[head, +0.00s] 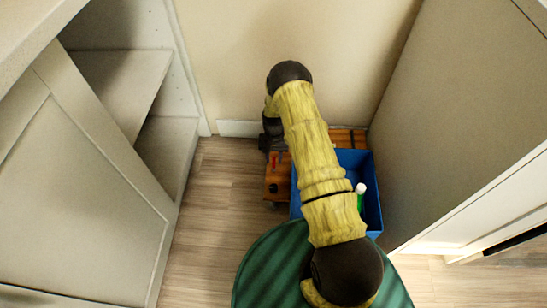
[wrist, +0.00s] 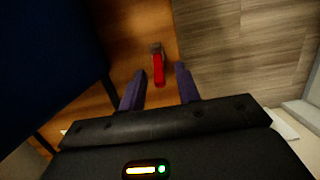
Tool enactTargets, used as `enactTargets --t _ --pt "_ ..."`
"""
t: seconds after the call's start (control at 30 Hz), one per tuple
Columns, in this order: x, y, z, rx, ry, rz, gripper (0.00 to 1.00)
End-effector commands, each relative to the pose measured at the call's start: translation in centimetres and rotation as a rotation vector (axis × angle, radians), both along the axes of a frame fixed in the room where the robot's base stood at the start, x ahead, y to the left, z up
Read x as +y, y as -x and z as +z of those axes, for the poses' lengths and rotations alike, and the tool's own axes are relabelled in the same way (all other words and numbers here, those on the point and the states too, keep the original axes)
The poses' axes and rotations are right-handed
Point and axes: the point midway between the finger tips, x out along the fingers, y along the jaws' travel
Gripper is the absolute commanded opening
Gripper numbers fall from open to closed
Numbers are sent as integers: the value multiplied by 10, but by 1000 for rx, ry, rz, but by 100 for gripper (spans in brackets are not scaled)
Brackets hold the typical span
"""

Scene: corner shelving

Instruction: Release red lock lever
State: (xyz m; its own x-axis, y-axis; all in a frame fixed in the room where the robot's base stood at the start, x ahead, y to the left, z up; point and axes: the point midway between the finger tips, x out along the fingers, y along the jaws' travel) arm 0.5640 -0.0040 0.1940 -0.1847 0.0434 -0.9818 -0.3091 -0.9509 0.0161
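The red lock lever (head: 274,159) stands on the left part of a wooden dolly (head: 277,184) on the floor. In the wrist view the red lever (wrist: 158,70) shows between and just beyond my two purple fingers, with a grey piece at its far end. My gripper (wrist: 159,69) is open, and a gap shows between each finger and the lever. I cannot tell how far the fingertips are above it.
A blue crate (head: 374,205) sits on the dolly, right of the lever, holding a green bottle with a white cap (head: 361,188). An open shelf unit (head: 115,75) is at left, a tall cabinet panel (head: 440,120) at right. Wood floor (head: 220,190) left of the dolly is clear.

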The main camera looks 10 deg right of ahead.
Motion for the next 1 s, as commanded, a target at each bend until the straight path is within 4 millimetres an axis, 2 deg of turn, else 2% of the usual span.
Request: enactTargets --t 0.17,0.8,1.0 --pt "-1 -4 22 -2 1 0 33" --pt "-7 -27 146 -1 0 0 33" --pt "-7 -32 167 0 0 0 33"
